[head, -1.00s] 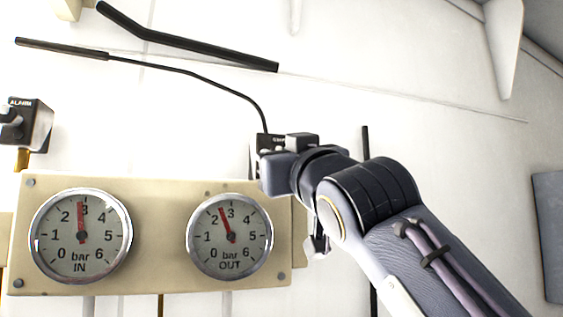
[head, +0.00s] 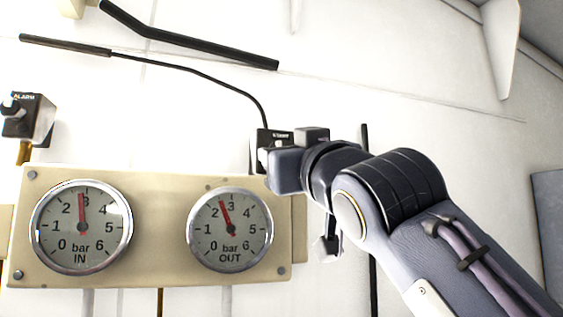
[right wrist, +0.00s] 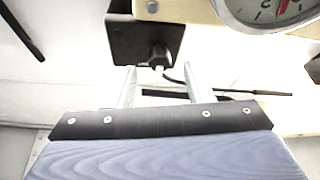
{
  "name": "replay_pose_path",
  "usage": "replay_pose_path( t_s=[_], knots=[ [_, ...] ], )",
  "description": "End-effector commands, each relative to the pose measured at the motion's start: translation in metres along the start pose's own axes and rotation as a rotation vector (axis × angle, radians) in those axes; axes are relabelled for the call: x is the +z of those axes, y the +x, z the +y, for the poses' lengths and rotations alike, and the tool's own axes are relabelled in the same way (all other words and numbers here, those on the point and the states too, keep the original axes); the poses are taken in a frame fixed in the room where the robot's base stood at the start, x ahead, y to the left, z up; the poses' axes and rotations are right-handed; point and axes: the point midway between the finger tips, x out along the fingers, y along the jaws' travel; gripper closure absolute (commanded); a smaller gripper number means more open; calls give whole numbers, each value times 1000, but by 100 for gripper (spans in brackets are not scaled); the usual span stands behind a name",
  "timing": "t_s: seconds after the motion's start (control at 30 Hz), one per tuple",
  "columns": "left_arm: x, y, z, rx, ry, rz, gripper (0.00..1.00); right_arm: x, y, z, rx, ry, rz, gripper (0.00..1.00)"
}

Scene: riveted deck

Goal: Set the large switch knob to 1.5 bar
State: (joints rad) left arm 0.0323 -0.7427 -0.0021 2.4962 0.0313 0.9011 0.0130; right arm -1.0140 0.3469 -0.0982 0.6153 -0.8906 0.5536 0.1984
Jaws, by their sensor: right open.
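A dark box (head: 262,138) with a small label I cannot read is mounted on the white wall, partly hidden by my right gripper in the head view. In the right wrist view this black box (right wrist: 126,38) carries a dark knob (right wrist: 158,56). My right gripper (right wrist: 160,78) is open, its two fingers on either side below the knob; I cannot tell whether they touch it. In the head view my right gripper (head: 284,168) covers the knob. The OUT gauge (head: 230,252) in bar has its red needle between 2 and 3. My left gripper is out of view.
The IN gauge (head: 80,228) reads close to 3 on the same beige panel (head: 160,185). A dark box labelled ALARM (head: 35,120) with its own knob is at the far left. Black rods (head: 200,48) and a cable run across the wall above.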

Motion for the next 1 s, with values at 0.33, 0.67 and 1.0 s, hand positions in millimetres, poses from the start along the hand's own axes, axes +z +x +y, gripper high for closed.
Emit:
replay_pose_path(
  t_s=[0.33,0.67,1.0],
  knots=[
    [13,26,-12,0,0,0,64,2,-49,-1,-1,0,1,53],
    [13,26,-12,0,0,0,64,1,-50,0,0,0,-1,53],
    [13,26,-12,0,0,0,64,10,-49,4,1,-1,-21,53]
  ],
)
